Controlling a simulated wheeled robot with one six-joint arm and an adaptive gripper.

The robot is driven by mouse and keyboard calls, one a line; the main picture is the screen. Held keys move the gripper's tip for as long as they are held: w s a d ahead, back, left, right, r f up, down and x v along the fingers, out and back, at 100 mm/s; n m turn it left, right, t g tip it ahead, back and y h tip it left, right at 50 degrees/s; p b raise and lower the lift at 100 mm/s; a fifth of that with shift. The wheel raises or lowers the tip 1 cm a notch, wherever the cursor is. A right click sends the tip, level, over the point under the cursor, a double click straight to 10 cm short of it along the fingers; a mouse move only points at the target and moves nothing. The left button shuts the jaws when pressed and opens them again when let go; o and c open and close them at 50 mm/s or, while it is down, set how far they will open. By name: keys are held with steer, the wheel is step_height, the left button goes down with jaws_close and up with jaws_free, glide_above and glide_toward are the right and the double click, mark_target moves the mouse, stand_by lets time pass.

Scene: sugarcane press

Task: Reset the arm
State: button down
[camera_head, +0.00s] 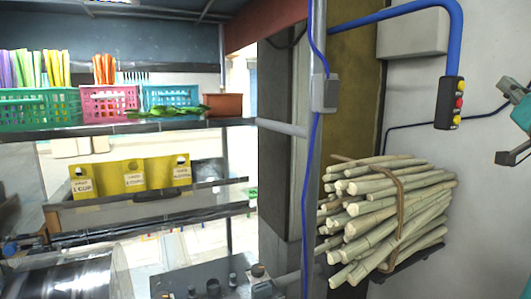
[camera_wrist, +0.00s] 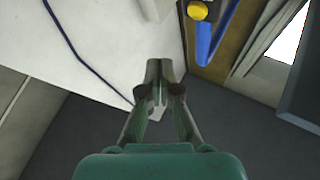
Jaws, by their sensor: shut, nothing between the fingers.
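My gripper (camera_wrist: 161,80) is in the middle of the wrist view. Its two grey fingertips meet, with nothing between them. Its teal body fills the bottom of that view. In the head view, a teal and grey part of my arm shows at the right edge, beside the white wall and to the right of the hanging control box (camera_head: 451,103). The rest of the arm is out of that view.
A bundle of sugarcane (camera_head: 385,215) sits on a dark wall shelf at the right. A metal post (camera_head: 313,150) stands left of it. Coloured baskets (camera_head: 108,104) stand on the upper left shelf, above yellow cup signs (camera_head: 131,178). A metal machine top (camera_head: 205,277) is at bottom centre.

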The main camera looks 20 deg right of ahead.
steer(key=w+a+f+y, duration=0.1)
steer(key=w+a+f, duration=0.15)
steer(key=f, duration=0.65)
steer(key=w+a+f, duration=0.2)
steer(key=w+f, duration=0.1)
steer(key=f, duration=0.5)
steer(key=w+a+f+y, duration=0.1)
steer(key=w+a+f, duration=0.15)
steer(key=f, duration=0.65)
steer(key=a+f+g+y, duration=0.1)
steer(key=a+f, duration=0.3)
steer(key=f, duration=0.3)
steer(key=a+f+n+y, duration=0.1)
steer(key=a+f, duration=0.4)
steer(key=f, duration=0.2)
steer(key=a+f+g+y, duration=0.1)
steer(key=a+f, duration=0.3)
steer(key=f, duration=0.4)
steer(key=s+a+f+n+g+y, duration=0.1)
steer(key=s+a+f+n+y, duration=0.25)
steer(key=s+a+f, duration=1.2)
steer(key=s+a+n+g+y, duration=0.1)
steer(key=s+a, duration=0.3)
steer(key=s, duration=0.6)
steer(key=s+a+f+n+g+y, duration=0.1)
steer(key=s+a+n+y, duration=0.2)
steer(key=s, duration=0.8)
steer(key=shift+a+f+n, duration=0.25)
steer(key=shift+a+n, duration=0.1)
steer(key=shift+a, duration=0.6)
